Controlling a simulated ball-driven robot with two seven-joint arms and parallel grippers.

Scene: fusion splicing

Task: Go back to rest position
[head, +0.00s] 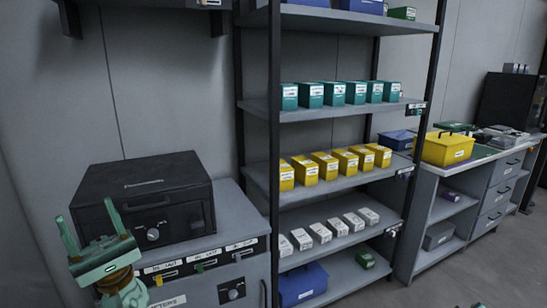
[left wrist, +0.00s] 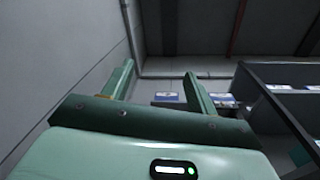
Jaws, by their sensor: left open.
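My left gripper (head: 88,225) is at the lower left of the head view, raised in front of the dark box on the grey cabinet. Its two green fingers stand apart and point upward, with nothing between them. In the left wrist view my left gripper (left wrist: 158,88) also shows open and empty, its fingers pointing toward the upper wall and ceiling. My right gripper is in neither view.
A black box (head: 150,195) with a dial stands on a grey cabinet (head: 205,270). Right of it, a shelf rack (head: 260,110) holds teal, yellow and white boxes and a blue bin (head: 302,285). A yellow case (head: 447,149) stands on the workbench (head: 420,170). Floor shows at lower right.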

